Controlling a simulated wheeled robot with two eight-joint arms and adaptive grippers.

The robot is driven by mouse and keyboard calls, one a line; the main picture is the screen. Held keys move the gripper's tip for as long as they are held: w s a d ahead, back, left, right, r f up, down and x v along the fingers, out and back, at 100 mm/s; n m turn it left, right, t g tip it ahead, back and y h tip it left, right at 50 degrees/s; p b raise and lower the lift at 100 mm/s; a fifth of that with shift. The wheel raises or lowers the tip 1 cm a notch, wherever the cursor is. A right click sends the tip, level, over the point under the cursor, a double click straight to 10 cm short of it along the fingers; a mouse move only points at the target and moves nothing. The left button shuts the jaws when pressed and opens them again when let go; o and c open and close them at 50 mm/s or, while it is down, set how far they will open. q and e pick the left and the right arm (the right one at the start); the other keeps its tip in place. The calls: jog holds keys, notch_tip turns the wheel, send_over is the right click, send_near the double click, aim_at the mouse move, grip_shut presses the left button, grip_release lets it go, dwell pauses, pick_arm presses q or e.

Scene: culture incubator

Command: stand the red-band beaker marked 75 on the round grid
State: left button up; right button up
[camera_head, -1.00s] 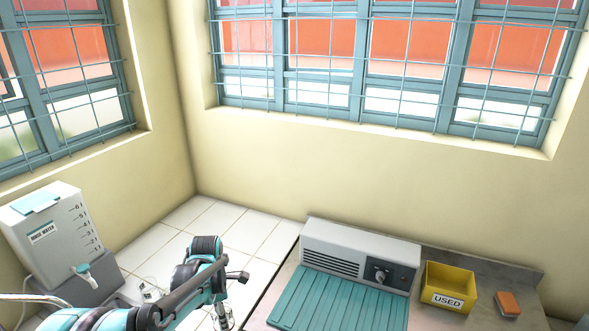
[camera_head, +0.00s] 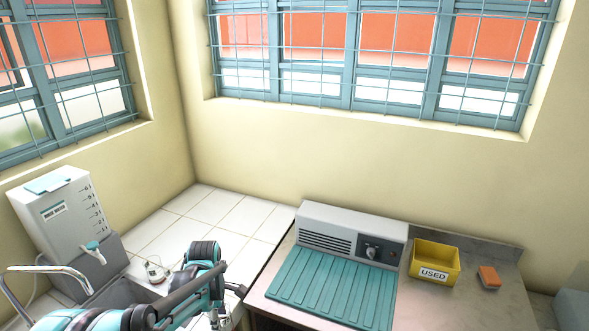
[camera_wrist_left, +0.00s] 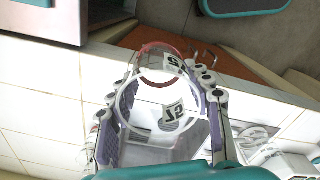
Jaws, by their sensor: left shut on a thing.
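My left gripper (camera_wrist_left: 160,88) is shut on a clear beaker with a red band (camera_wrist_left: 173,116) in the left wrist view. The beaker sits between the two purple-padded fingers, and its dark number labels look turned over, seemingly reading 75. In the head view my left arm comes in from the lower left, and its gripper (camera_head: 228,318) is at the bottom edge, mostly cut off. I cannot make out the round grid for certain in either view. My right gripper is not in view.
A bench carries a grey unit (camera_head: 352,236), a ribbed teal mat (camera_head: 335,287), a yellow USED bin (camera_head: 434,262) and an orange block (camera_head: 489,277). A white water tank (camera_head: 62,215) stands at left. A small bottle (camera_head: 155,271) stands on the white tiles, which are largely clear.

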pick_arm(q)
jog(key=f+m, duration=0.1)
jog(key=m, duration=0.1)
jog(key=s+d+f+m+b, duration=0.1)
jog(key=f+m, duration=0.1)
jog(key=s+f+m+b, duration=0.1)
jog(key=m, duration=0.2)
jog(key=shift+d+f, duration=0.15)
jog(key=shift+d, duration=0.05)
jog(key=s+d+f+m+b, duration=0.1)
jog(key=s+f+m+b, duration=0.2)
jog(key=m, duration=0.9)
jog(key=shift+s+d+f, duration=0.4)
jog(key=shift+s+f, duration=0.05)
jog(key=shift+f, duration=0.65)
